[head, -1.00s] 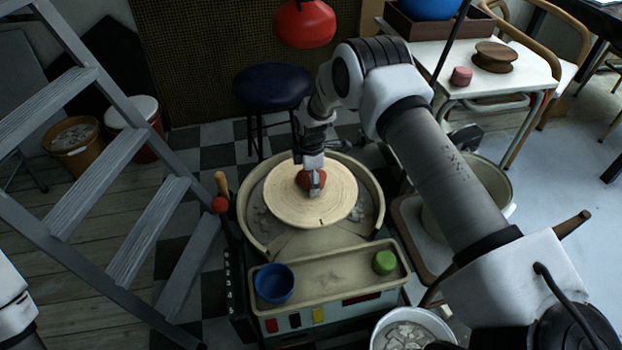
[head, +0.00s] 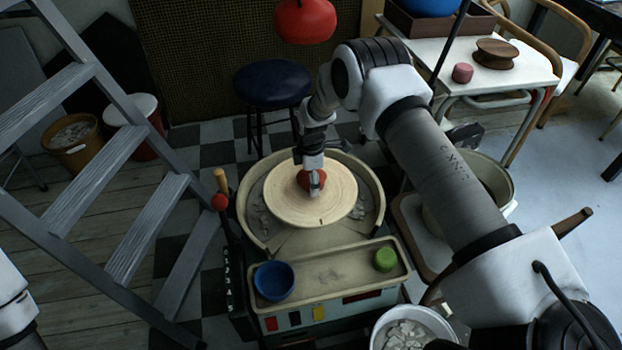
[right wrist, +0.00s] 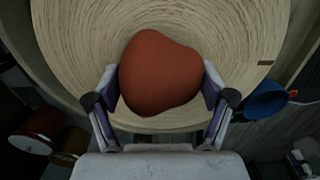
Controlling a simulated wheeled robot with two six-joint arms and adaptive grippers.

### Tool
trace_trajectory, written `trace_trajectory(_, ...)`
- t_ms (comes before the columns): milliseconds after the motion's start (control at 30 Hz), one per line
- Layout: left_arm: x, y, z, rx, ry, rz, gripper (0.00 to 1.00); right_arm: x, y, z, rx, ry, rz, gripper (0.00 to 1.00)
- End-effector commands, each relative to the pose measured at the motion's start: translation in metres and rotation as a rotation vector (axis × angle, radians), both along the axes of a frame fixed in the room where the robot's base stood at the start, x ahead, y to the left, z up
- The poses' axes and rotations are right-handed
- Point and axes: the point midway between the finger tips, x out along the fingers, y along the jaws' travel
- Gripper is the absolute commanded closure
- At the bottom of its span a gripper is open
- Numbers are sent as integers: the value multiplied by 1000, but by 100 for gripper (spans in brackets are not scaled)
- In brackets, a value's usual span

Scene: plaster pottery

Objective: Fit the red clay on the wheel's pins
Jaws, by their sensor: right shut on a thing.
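The red clay (head: 306,180) is a rounded, uneven lump at the middle of the pale wheel disc (head: 285,207). My right gripper (head: 314,188) is shut on the clay, with a finger on each side of it. In the right wrist view the clay (right wrist: 158,74) sits between the two fingertips, over the ringed face of the wheel (right wrist: 245,40). The wheel's pins are not visible, and I cannot tell whether the clay touches the disc. Only part of my left arm shows at the left edge; its gripper is out of view.
A splash basin (head: 377,199) surrounds the wheel. A tray (head: 335,282) in front holds a blue bowl (head: 274,281) and a green piece (head: 386,259). A blue stool (head: 272,84) stands behind.

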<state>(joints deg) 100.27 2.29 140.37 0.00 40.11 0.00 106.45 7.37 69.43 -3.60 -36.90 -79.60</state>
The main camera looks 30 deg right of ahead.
Motion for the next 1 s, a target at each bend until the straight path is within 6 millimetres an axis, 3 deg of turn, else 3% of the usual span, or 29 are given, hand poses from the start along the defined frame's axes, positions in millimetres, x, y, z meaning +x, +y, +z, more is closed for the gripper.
trace_trajectory(133, 0, 0, 0, 0, 0, 0, 60, 1, 0, 2, 0, -3, 0, 88)
trace_trajectory(167, 0, 0, 0, 0, 0, 0, 60, 1, 0, 2, 0, -3, 0, 8)
trace_trajectory(200, 0, 0, 0, 0, 0, 0, 60, 1, 0, 2, 0, -3, 0, 0)
trace_trajectory(500, 0, 0, 0, 0, 0, 0, 60, -1, 0, -1, 1, 2, 0, 0)
trace_trajectory(633, 0, 0, 0, 0, 0, 0, 60, 0, 0, 8, 0, 0, 0, 0)
trace_trajectory(767, 0, 0, 0, 0, 0, 0, 60, 1, 0, 33, 0, -2, -1, 0)
trace_trajectory(1000, 0, 0, 0, 0, 0, 0, 60, 1, 0, 94, 0, -4, 1, 0)
